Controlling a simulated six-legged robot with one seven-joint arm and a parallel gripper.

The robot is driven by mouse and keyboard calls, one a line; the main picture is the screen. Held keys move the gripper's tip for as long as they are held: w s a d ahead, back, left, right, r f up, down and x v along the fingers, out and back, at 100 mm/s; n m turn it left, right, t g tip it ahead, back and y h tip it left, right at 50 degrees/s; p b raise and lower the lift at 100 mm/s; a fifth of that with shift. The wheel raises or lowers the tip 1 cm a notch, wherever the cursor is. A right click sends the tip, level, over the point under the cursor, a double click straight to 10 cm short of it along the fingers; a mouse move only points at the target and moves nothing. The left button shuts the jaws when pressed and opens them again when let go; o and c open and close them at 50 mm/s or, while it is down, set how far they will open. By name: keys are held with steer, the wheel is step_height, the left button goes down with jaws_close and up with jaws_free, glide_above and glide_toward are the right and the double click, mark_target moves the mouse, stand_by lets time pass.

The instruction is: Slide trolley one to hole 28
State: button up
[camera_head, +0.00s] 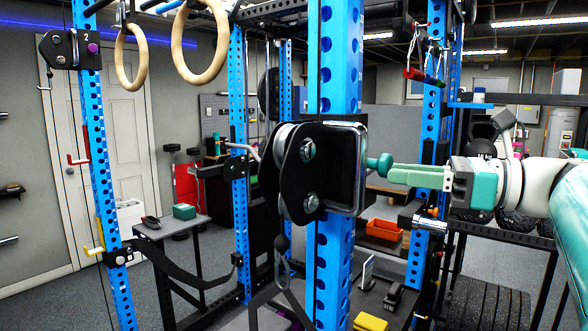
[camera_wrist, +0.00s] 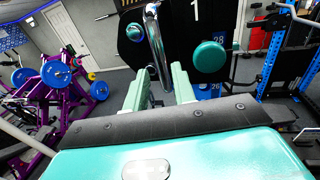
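Trolley one (camera_head: 295,172) is a black-plated carriage with a pulley on the central blue upright (camera_head: 337,60). Its plate, marked 1, shows in the wrist view (camera_wrist: 192,30), with a chrome bar (camera_wrist: 158,45). Its teal round knob (camera_head: 379,163) sticks out to the right; in the wrist view the knob (camera_wrist: 209,56) lies beyond and right of my fingertips. Labels 28 (camera_wrist: 218,42) and 26 (camera_wrist: 215,86) show beside it; which hole its pin sits at is hidden. My gripper (camera_head: 391,174) is open and empty, its pale green fingers pointing at the knob; the wrist view shows them apart (camera_wrist: 161,72).
Gym rings (camera_head: 203,40) hang at upper left. A black strap (camera_head: 180,270) spans low. An orange bin (camera_head: 384,229) and a dumbbell rack (camera_head: 500,232) are behind and below my arm.

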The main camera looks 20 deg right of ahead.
steer(key=v, duration=0.6)
steer(key=shift+s, duration=0.15)
steer(key=shift+d, duration=0.1)
